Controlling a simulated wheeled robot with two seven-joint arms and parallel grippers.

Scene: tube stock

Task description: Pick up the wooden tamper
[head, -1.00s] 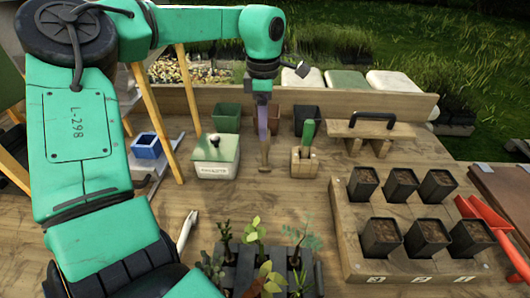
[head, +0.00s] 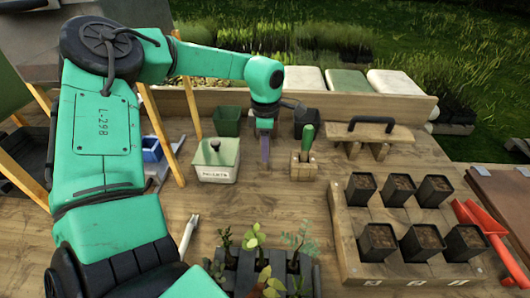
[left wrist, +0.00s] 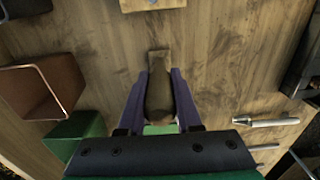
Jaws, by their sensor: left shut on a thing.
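The wooden tamper (left wrist: 159,95) shows in the left wrist view between the two purple fingers, its narrow end toward the top of the picture. My left gripper (left wrist: 160,85) is shut on it, one finger along each side. There the fingers hide most of the tamper. My right gripper is in neither view.
A wooden block with a green-handled tool (head: 304,155) is close on the right. Pots (head: 227,121) stand behind. A seedling tray (head: 235,280) is in front. Bare bench (head: 275,205) lies between.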

